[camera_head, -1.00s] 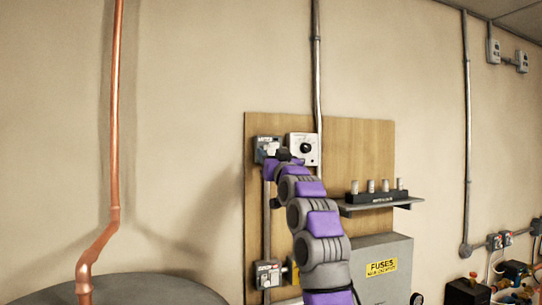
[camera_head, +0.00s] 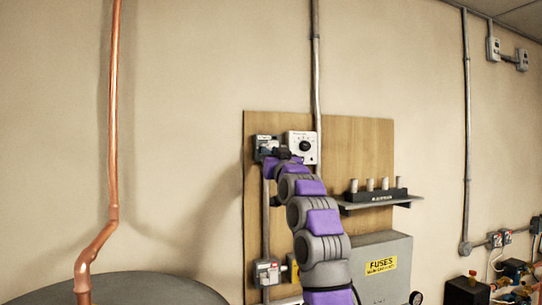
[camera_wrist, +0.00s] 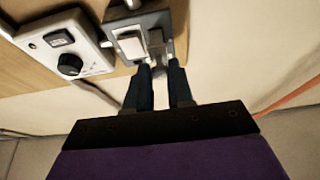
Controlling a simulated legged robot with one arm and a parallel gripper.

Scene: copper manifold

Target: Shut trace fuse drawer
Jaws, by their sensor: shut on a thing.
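A grey switch or fuse box (camera_head: 264,142) with a pale front sits at the upper left of the wooden board. The wrist view shows it as a grey housing (camera_wrist: 112,27) with a white block (camera_wrist: 131,46) and a narrow grey tab (camera_wrist: 157,42). My gripper (camera_wrist: 159,72) is shut on the narrow grey tab, its two dark fingers on either side of it. In the head view my gripper (camera_head: 277,158) is at the box's lower right, partly hidden by my arm. I cannot tell how far a drawer stands out.
A white dial box (camera_head: 303,146) is close beside it on the right. A shelf (camera_head: 360,205) with several pale cylinders and a grey FUSES cabinet (camera_head: 395,250) are lower right. Another grey box (camera_head: 267,272) is below. A copper pipe (camera_head: 114,150) runs at left.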

